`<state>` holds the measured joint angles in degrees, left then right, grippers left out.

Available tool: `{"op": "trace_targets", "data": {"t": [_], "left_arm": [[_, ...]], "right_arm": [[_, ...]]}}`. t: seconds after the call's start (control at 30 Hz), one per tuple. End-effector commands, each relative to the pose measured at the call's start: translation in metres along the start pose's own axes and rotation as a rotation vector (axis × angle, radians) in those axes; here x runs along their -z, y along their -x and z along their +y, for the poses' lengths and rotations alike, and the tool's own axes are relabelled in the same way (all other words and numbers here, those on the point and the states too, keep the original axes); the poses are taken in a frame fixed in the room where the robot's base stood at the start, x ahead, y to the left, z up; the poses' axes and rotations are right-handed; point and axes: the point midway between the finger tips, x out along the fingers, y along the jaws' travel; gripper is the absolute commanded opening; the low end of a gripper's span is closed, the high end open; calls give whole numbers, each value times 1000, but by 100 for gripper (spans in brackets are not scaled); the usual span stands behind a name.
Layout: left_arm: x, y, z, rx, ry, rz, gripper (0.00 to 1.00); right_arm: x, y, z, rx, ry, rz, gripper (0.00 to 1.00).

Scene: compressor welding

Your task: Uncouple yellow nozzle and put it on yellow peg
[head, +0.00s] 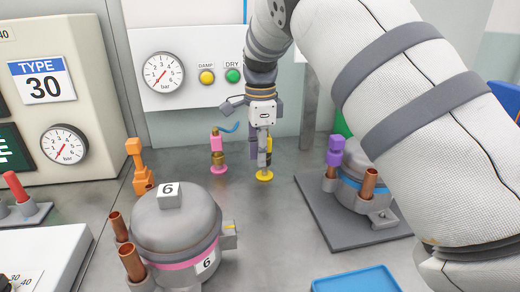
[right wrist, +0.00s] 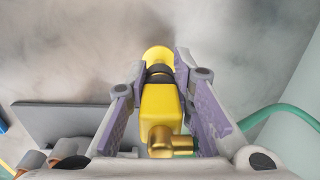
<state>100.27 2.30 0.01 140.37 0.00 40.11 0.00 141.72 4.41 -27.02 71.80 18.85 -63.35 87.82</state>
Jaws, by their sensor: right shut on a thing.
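My right gripper (head: 264,150) is shut on the yellow nozzle (right wrist: 158,103), a yellow block with a black band and a brass elbow fitting. In the head view the fingers hide most of the nozzle. The gripper points down, directly above the yellow peg's round base (head: 264,175) on the bench. In the right wrist view, yellow shows just beyond the fingertips, in line with the nozzle. I cannot tell whether the nozzle is seated on the peg or just above it. My left gripper is not in view.
A pink nozzle (head: 217,144) stands left of the gripper, an orange one (head: 137,160) further left. A compressor (head: 175,220) marked 6 is in front. Another compressor (head: 365,185) with a purple nozzle (head: 335,151) stands right. A blue tray (head: 355,281) lies at the front.

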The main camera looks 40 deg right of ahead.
Motion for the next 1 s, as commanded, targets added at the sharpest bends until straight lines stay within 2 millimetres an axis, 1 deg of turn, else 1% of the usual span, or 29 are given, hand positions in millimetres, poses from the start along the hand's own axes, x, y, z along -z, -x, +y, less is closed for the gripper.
{"op": "trace_targets", "data": {"t": [0.33,0.37,0.4,0.47,0.73,0.8,0.87,0.97,1.0], "left_arm": [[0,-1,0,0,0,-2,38],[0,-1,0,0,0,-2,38],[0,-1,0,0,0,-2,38],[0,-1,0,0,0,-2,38],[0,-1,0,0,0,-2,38],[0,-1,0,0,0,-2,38],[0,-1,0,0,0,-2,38],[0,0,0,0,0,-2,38],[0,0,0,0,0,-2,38]], "right_arm": [[0,-10,0,0,0,0,0],[0,-11,0,0,0,0,24],[0,-10,0,1,0,0,33],[0,-10,0,1,0,0,45],[0,-10,0,1,0,0,45],[0,-6,0,3,0,0,45],[0,4,-1,4,1,-1,45],[0,30,-1,7,0,-1,45],[0,41,-1,7,0,-1,45]]}}
